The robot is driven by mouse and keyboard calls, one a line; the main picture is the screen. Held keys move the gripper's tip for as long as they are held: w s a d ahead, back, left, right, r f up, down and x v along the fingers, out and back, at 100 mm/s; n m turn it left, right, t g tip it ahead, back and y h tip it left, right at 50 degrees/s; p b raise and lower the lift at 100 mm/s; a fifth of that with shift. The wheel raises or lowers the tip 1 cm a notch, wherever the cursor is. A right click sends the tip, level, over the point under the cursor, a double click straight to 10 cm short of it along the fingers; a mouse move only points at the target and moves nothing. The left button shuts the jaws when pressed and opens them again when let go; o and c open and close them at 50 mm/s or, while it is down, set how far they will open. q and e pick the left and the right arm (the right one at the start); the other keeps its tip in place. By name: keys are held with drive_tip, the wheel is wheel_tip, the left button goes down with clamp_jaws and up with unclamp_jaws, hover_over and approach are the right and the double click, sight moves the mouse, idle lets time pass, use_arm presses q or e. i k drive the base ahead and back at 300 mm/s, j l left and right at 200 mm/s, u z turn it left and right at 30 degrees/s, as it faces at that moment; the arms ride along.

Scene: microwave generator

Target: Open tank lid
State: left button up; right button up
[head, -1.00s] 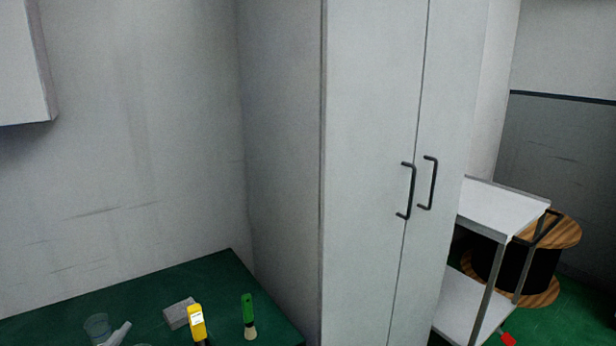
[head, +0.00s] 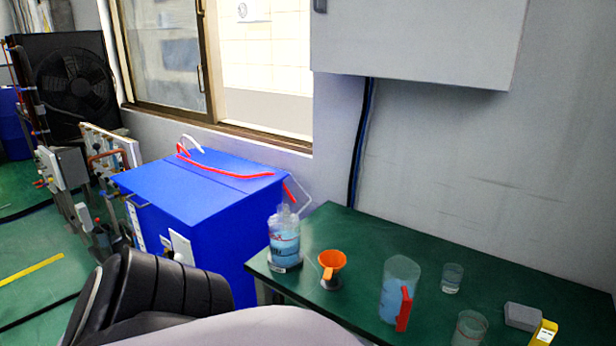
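A large blue tank (head: 212,240) stands left of the green table, below the window. Its flat blue lid (head: 195,188) is down, with a red strip or handle (head: 225,172) lying across its top. Part of my own body, black and light grey, shows at the bottom of the head view and hides the tank's lower front. Neither of my grippers is in view.
The green table (head: 460,268) holds a clear bottle (head: 284,240), an orange funnel (head: 331,262), a jug with a red handle (head: 398,290), beakers and a yellow device (head: 543,332). A wall cabinet (head: 415,40) hangs above. Green floor shows at left beside a fan unit (head: 72,85).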

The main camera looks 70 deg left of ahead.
sight(191, 199)
drive_tip(key=u, duration=3.2)
drive_tip(key=i+j+z, duration=0.5)
drive_tip(key=i+j, duration=0.15)
drive_tip(key=i, duration=0.15)
drive_tip(key=i+j+z, duration=0.45)
drive_tip(key=i+j, duration=0.2)
drive_tip(key=j, duration=0.3)
